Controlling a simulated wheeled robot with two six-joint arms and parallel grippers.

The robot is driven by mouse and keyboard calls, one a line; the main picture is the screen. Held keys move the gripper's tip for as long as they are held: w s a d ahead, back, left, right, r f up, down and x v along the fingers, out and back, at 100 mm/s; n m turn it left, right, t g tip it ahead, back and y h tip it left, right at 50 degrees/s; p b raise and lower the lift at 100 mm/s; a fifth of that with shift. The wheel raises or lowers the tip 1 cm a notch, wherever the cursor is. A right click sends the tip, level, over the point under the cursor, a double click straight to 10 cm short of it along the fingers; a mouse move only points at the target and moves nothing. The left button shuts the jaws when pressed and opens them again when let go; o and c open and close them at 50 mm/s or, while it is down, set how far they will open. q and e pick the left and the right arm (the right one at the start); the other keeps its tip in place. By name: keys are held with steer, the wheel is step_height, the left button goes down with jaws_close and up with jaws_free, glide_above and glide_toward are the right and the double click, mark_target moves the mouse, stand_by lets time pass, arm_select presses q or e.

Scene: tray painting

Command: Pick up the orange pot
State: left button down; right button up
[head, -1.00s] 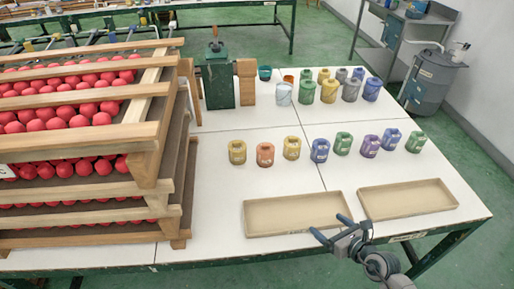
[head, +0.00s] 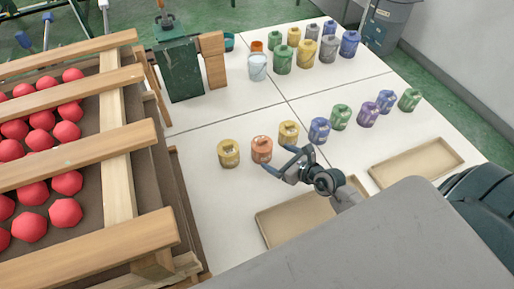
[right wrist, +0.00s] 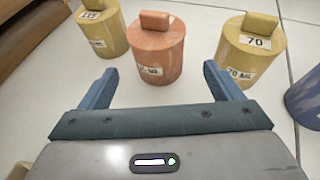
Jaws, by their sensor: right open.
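The orange pot (head: 262,149) stands upright on the white table in the front row, between a yellow pot (head: 228,153) on its left and another yellow pot (head: 289,133) on its right. My right gripper (head: 279,160) is open and empty, just in front of the orange pot. In the right wrist view the orange pot (right wrist: 155,50) shows ahead, between and beyond the two blue fingers (right wrist: 155,88), with a label on its side and a block-shaped knob on top. The fingers appear not to touch it. My left gripper is not in view.
Blue, green and purple pots continue the row to the right, with a blue pot (head: 319,130) nearest. Two shallow tan trays (head: 272,233) (head: 417,161) lie in front. A wooden rack of red balls (head: 118,150) fills the left. More pots stand behind, near a green box (head: 178,70).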

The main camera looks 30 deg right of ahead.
mark_target(269, 154)
steer(key=shift+x, duration=1.2)
steer(key=shift+w+a+f, duration=0.15)
steer(key=shift+w, duration=0.15)
steer(key=x, duration=0.3)
steer(key=shift+a+p, duration=0.1)
steer(key=shift+p, duration=0.25)
steer(key=shift+x, duration=0.95)
steer(key=shift+w+f, duration=0.15)
steer(key=shift+w, duration=0.05)
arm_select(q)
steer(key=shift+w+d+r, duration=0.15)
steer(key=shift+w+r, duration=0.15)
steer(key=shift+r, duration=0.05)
arm_select(e)
steer(key=c, duration=1.3)
